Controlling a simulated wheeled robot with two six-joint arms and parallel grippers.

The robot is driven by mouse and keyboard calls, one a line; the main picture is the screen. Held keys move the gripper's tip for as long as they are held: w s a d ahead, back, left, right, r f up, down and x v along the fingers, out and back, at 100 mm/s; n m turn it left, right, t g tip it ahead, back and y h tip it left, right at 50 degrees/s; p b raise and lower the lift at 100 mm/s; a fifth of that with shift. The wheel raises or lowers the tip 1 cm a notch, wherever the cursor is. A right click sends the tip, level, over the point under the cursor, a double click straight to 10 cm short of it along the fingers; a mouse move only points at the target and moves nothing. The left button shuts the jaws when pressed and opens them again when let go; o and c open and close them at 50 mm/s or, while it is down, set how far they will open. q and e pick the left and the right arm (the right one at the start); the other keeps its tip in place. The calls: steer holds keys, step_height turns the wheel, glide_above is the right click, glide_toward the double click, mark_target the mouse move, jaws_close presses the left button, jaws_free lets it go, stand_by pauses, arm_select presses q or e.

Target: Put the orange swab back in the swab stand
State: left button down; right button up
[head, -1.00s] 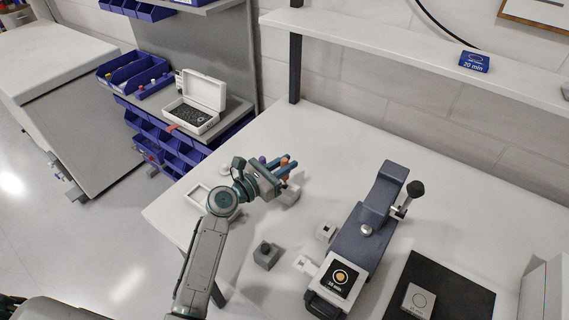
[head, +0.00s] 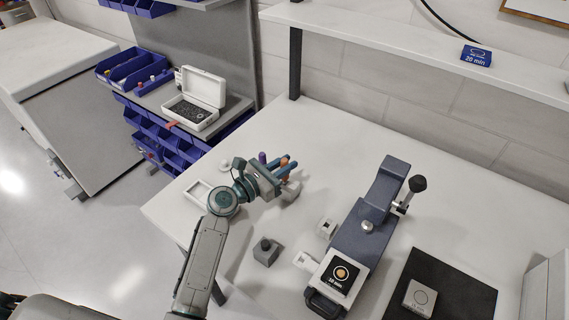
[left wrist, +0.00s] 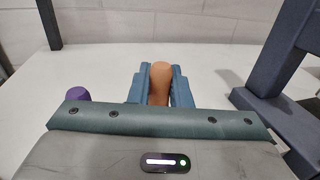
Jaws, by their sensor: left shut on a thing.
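My left gripper (head: 285,166) is shut on the orange swab (left wrist: 160,82), which stands upright between its two blue fingers in the left wrist view. In the head view only a little of the orange swab (head: 286,169) shows between the fingers. A purple swab (head: 262,157) stands just left of the fingers; its top also shows in the left wrist view (left wrist: 77,94). A light grey block (head: 291,192), perhaps part of the swab stand, shows below the fingers, partly hidden by the gripper. I cannot tell whether the swab's lower end touches it. My right gripper is not in view.
A dark blue fixture (head: 362,232) with a black knob stands right of the gripper. A small grey block with a dark knob (head: 265,251) sits in front. A white frame (head: 199,194) lies left by the table edge. The table behind the gripper is clear.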

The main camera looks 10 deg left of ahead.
arm_select(q)
steer(key=shift+f+b, duration=0.35)
steer(key=shift+f, duration=0.25)
steer(key=shift+f, duration=0.45)
steer(key=c, duration=1.3)
jaws_free()
steer(key=shift+o, duration=0.2)
steer(key=shift+s+a+f+b, duration=0.1)
steer(key=shift+s+a+b, duration=0.25)
steer(key=shift+s+b, duration=0.1)
steer(key=b+v, duration=0.2)
steer(key=v, duration=0.7)
steer(key=shift+s+a, duration=0.2)
steer(key=shift+a, duration=0.05)
